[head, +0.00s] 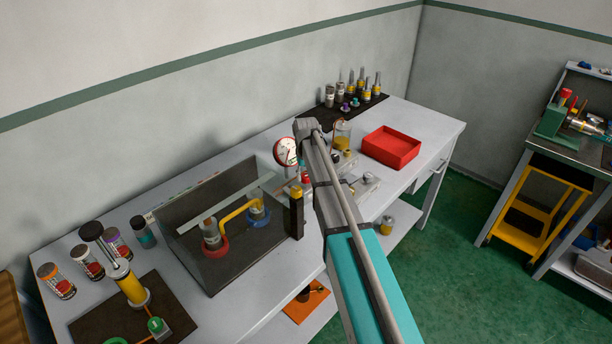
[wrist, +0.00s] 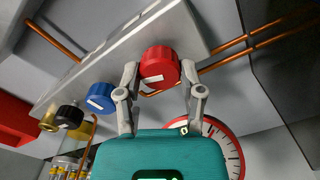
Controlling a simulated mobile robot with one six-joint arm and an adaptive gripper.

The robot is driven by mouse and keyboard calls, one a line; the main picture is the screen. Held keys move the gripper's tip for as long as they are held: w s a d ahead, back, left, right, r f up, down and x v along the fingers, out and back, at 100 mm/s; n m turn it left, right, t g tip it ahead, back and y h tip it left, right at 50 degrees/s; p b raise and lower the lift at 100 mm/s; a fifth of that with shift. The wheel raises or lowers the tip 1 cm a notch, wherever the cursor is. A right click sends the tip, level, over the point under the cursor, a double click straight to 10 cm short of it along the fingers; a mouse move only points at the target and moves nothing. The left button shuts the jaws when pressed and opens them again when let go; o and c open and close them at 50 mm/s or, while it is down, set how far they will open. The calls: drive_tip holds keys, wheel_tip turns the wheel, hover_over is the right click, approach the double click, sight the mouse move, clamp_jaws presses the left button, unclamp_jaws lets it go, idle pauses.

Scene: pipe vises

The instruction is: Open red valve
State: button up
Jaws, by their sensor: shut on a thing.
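The red valve (wrist: 158,66) is a round ribbed knob with a white mark, on a pale metal manifold plate (wrist: 92,55) in the wrist view. My gripper (wrist: 160,70) has one finger on each side of the knob and is shut on it. A blue valve (wrist: 92,96) and a black valve (wrist: 67,116) sit on the same plate, to the left. In the head view my arm covers much of this spot, and the gripper's fingers cannot be made out there.
A red-rimmed gauge (wrist: 228,145) is close behind my gripper; it also shows in the head view (head: 286,151). Copper pipes (wrist: 262,35) run right from the plate. On the bench are a red tray (head: 391,147) and a clear-sided case (head: 190,262).

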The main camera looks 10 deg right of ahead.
drive_tip(key=shift+n, duration=1.1)
drive_tip(key=o, duration=1.2)
drive_tip(key=shift+c, duration=0.2)
drive_tip(key=shift+m, duration=0.4)
